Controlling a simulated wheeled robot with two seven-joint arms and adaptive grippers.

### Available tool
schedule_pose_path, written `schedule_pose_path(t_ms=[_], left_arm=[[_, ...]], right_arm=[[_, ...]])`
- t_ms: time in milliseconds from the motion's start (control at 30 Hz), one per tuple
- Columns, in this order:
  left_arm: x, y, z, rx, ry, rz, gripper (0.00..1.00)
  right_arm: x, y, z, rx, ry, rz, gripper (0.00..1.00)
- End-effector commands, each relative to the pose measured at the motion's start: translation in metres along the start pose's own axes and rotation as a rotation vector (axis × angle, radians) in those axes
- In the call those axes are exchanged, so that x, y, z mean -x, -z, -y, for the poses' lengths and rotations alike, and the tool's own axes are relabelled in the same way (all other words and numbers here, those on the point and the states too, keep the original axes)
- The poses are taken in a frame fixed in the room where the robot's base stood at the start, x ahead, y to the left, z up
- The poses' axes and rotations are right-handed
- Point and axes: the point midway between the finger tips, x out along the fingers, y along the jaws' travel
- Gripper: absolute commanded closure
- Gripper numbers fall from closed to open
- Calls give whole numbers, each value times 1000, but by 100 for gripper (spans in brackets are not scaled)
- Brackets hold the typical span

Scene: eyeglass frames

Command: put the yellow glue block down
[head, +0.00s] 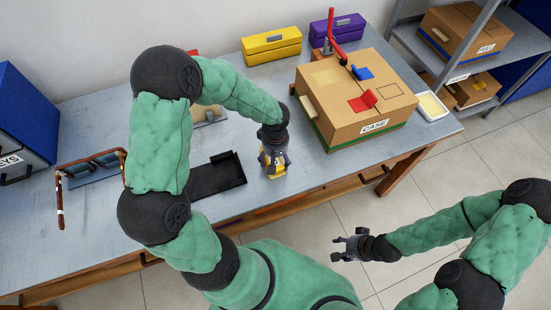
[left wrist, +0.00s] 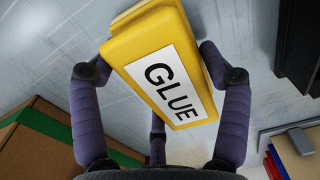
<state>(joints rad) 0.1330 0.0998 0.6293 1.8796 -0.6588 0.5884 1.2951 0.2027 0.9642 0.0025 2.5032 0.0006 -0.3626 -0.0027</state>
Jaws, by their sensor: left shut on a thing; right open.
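The yellow glue block (left wrist: 135,50) fills the middle of the left wrist view, its white GLUE label facing the camera. My left gripper (left wrist: 155,75) is shut on it, with purple-grey fingers on both sides. In the head view my left gripper (head: 273,160) points down near the table's front edge, and only a little of the yellow glue block (head: 272,178) shows below it. Whether the block touches the table (head: 220,145) I cannot tell. My right gripper (head: 347,246) is open and empty, out over the floor in front of the table.
A black tray (head: 217,178) lies just left of the left gripper. A cardboard case (head: 335,120) stands to its right. Yellow (head: 271,47) and purple (head: 337,28) boxes stand at the back. Some bare table lies between tray and case.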

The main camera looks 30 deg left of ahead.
Motion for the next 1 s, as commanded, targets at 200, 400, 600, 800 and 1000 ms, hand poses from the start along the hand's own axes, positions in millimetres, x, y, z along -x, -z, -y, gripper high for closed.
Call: schedule_pose_path(t_ms=[200,400,600,800,1000], left_arm=[[-1,0,0,0,-1,-1,49],[-1,0,0,0,-1,-1,0],[-1,0,0,0,-1,0,0],[1,0,0,0,0,0,0],[28,1,-1,0,-3,-4,0]], right_arm=[[-2,0,-1,0,0,-1,49],[-2,0,-1,0,0,0,49],[-2,0,-1,0,0,-1,49],[0,0,0,0,0,0,49],[11,0,4,0,0,0,49]])
